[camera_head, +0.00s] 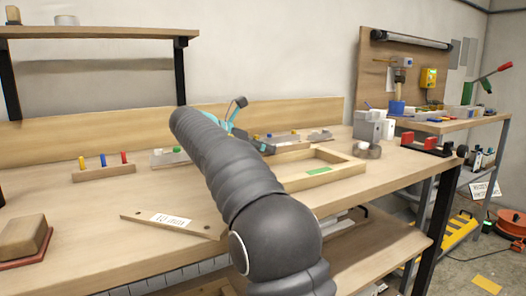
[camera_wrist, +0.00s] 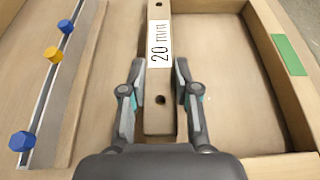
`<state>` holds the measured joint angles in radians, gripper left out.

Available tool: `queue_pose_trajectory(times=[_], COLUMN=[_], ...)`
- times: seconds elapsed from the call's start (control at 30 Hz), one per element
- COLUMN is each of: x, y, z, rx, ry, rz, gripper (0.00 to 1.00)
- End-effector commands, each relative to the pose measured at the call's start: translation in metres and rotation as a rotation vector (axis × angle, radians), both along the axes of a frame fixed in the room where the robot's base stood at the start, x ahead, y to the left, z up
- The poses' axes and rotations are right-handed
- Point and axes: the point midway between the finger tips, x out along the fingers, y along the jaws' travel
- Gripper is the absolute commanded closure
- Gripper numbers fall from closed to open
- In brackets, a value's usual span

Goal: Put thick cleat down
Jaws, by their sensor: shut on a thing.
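The thick cleat (camera_wrist: 160,90) is a pale wooden bar with a white "20 mm" label and dark holes. In the wrist view it runs lengthwise between the two fingers of my gripper (camera_wrist: 159,72), which is shut on its sides. A shallow wooden tray with a green label (camera_wrist: 289,55) lies below; its rim (camera_head: 345,172) shows in the head view. The cleat's height over the tray is hard to tell. In the head view my arm hides the cleat and most of my gripper (camera_head: 236,112). A thinner cleat (camera_head: 200,230) with a white label lies near the bench front.
A rail with blue and yellow knobs (camera_wrist: 52,54) lies left of the cleat in the wrist view. A block with coloured pegs (camera_head: 103,173) stands at the bench's left, and a brown block (camera_head: 24,237) at front left. Grey metal parts (camera_head: 372,128) stand right of the tray.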

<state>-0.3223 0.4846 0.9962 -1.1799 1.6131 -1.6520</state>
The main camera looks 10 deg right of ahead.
Motion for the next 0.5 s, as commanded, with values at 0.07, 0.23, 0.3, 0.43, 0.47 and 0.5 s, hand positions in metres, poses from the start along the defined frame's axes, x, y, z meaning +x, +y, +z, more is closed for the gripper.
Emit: queue_pose_trajectory(times=[0.07, 0.23, 0.3, 0.43, 0.47, 0.5], x=[-0.0003, -0.0002, -0.0001, 0.0001, 0.0001, 0.0001], y=[-0.0002, -0.0001, -0.0001, -0.0002, -0.0002, -0.0003], z=[0.0018, 0.0012, -0.0004, -0.0012, -0.0012, -0.0012], rx=[0.0, -0.001, -0.001, 0.0, 0.0, 0.0], ry=[-0.002, -0.002, -0.002, -0.001, -0.001, -0.001], rz=[0.0, 0.001, 0.001, 0.001, 0.001, 0.001], gripper=[1.0, 1.0, 1.0, 0.44, 0.44, 0.44])
